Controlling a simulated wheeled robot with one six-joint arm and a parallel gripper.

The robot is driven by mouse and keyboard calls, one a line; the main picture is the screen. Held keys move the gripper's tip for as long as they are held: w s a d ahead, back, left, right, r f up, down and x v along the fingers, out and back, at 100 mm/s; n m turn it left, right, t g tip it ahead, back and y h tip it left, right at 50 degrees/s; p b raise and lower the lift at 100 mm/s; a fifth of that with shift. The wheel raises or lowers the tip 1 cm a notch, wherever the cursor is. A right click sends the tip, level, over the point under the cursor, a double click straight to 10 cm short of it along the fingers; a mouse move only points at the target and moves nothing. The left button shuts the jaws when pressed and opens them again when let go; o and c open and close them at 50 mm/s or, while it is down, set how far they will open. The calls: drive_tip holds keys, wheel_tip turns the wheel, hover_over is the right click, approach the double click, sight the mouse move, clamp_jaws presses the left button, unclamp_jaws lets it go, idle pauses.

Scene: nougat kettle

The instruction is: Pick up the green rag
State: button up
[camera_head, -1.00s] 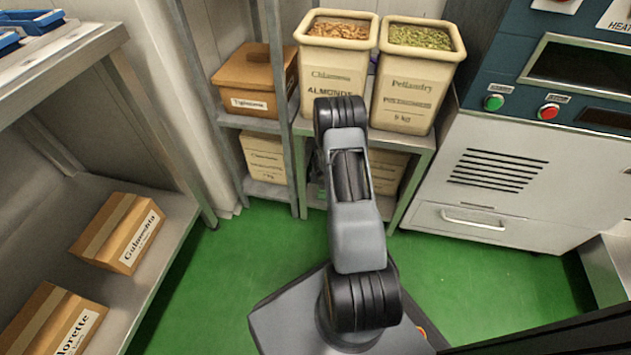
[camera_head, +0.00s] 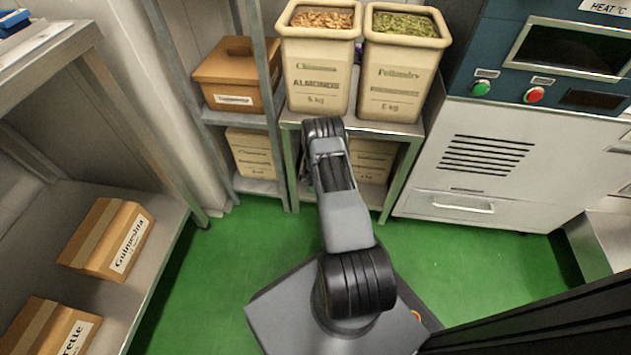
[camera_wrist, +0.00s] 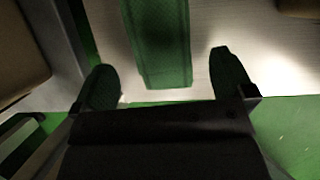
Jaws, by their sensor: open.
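The green rag (camera_wrist: 158,42) is in the wrist view, a dark green strip with a lighter seam, lying on a pale metal surface and reaching its front edge. My gripper (camera_wrist: 165,75) is open, with one dark finger to the left of the rag and one to the right, both apart from it. The near end of the rag lies between the two fingertips. In the head view the rag cannot be made out, and my gripper is hidden behind my arm.
A brown box (camera_head: 237,75) stands left. A grey machine (camera_head: 470,175) is at the right. The green floor (camera_head: 480,270) is clear.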

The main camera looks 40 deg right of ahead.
drive_tip(key=shift+b+x, duration=0.45)
drive_tip(key=shift+x, duration=1.15)
drive_tip(key=shift+d, duration=0.1)
drive_tip(key=shift+r, duration=0.1)
drive_tip(key=c, duration=1)
drive_tip(key=shift+r, duration=0.1)
